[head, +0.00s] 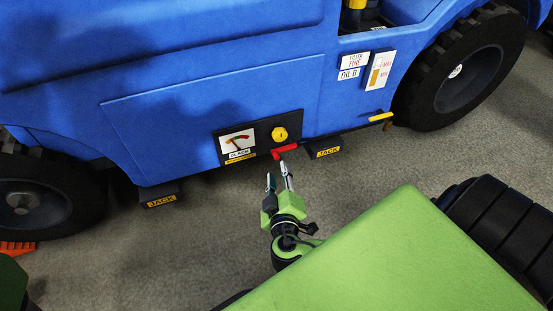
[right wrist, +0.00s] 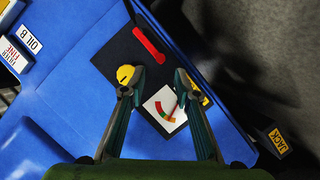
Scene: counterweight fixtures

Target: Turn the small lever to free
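A red lever (head: 284,151) sits at the lower right edge of the black panel (head: 258,124) on the blue vehicle's side. In the right wrist view the red lever (right wrist: 149,45) lies beyond my fingertips, near the panel's edge. A yellow handle (head: 380,117) sticks out further right on the vehicle. My right gripper (head: 278,178) is in front of the panel, just below the red lever, and does not appear to touch it. In the right wrist view its fingers (right wrist: 160,76) are apart with nothing between them. My left gripper is not in view.
The panel also bears a round yellow knob (head: 279,134) and a gauge (head: 238,142). Two jack blocks (head: 161,201) (head: 325,152) jut out along the vehicle's lower edge. Wheels stand at both sides. Grey floor lies open between the vehicle and my green body.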

